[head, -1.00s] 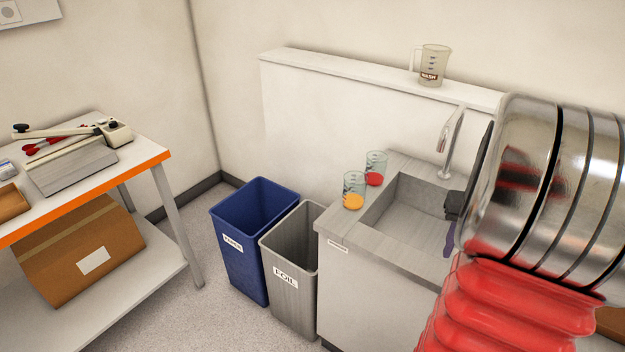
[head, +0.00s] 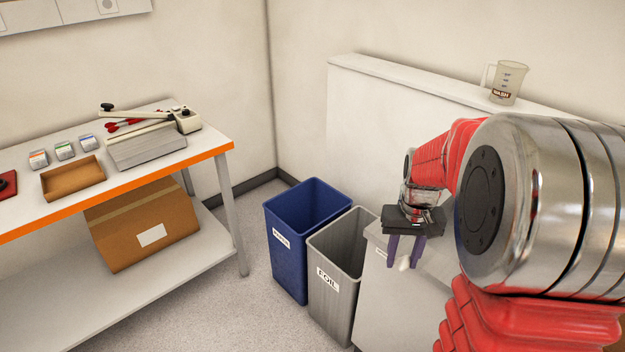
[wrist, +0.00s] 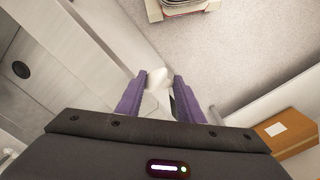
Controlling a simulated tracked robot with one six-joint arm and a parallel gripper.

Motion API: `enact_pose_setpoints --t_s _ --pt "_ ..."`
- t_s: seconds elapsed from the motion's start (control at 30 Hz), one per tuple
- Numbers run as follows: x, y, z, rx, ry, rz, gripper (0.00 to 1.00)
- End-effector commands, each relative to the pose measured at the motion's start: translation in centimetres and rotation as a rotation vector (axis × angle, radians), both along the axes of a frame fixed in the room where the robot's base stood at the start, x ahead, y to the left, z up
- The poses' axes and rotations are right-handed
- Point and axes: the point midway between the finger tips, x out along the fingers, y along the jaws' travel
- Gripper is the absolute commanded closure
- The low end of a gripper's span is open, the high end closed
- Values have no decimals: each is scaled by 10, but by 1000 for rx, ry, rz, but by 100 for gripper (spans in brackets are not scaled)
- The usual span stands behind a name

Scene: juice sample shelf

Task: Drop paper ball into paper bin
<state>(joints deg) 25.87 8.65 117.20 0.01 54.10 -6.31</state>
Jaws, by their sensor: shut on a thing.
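My gripper (head: 403,261) has purple fingers pointing down, shut on a small white paper ball (head: 404,265). The ball also shows between the fingertips in the wrist view (wrist: 157,79). In the head view the gripper is in front of the sink cabinet, to the right of both bins. The blue paper bin (head: 290,262) stands on the floor near the corner, its label partly readable. Its open top faces up; its bottom inside is hidden.
A grey bin (head: 329,296) labelled FOIL stands between the blue bin and the sink cabinet (head: 385,300). An orange-edged bench (head: 222,150) is at left, with a cardboard box (head: 150,228) on its lower shelf. A wash jug (head: 508,84) stands on the ledge.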

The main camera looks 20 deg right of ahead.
Motion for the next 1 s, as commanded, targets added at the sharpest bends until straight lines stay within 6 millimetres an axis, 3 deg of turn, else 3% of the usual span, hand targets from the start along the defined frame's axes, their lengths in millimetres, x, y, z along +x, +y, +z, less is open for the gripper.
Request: enact_pose_setpoints --t_s 0.63,0.8,1.0 --pt "130 174 -33 1 2 306 87" --pt "144 194 -37 0 2 338 87" --pt "145 196 -37 0 1 341 87"
